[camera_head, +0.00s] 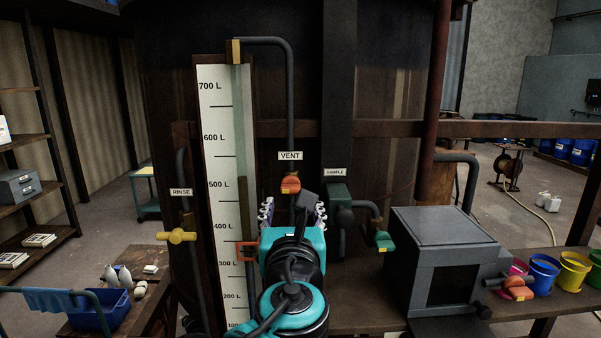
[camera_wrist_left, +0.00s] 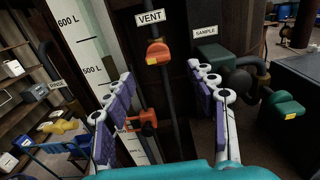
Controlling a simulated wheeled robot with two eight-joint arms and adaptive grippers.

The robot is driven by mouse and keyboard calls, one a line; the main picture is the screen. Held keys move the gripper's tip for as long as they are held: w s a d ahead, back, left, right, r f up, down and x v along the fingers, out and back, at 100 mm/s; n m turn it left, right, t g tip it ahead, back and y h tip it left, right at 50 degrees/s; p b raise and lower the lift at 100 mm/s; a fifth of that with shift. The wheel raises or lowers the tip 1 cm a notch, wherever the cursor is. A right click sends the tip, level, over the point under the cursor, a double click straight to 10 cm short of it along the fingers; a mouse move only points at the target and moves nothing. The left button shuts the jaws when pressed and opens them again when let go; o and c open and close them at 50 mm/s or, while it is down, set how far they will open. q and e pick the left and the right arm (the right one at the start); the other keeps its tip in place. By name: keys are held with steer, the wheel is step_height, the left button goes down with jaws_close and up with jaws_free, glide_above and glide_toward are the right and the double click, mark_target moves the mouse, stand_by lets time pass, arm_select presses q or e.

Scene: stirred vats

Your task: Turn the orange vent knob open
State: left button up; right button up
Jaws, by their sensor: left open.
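The orange vent knob (camera_head: 290,183) with a yellow tag sits on the dark pipe below the VENT label (camera_head: 290,156). In the left wrist view the knob (camera_wrist_left: 157,52) is upper centre, beyond the fingertips. My left gripper (camera_head: 293,212) is open, with purple-padded fingers apart just below the knob in the head view. In the left wrist view the gripper (camera_wrist_left: 165,92) has nothing between its pads, and neither finger visibly touches the knob. My right gripper is not in view.
A yellow RINSE knob (camera_head: 177,236) is left of the litre gauge (camera_head: 221,170), and a green SAMPLE valve (camera_head: 383,241) is right. A red-orange bracket (camera_wrist_left: 140,122) is on the gauge tube. A grey box (camera_head: 445,255) and coloured buckets (camera_head: 544,275) stand on the right bench.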

mark_target(291, 191)
arm_select(q)
steer(key=w+p, duration=0.1)
steer(key=w, duration=0.6)
steer(key=shift+w, duration=0.1)
steer(key=shift+w+a, duration=0.2)
steer(key=c, duration=1.2)
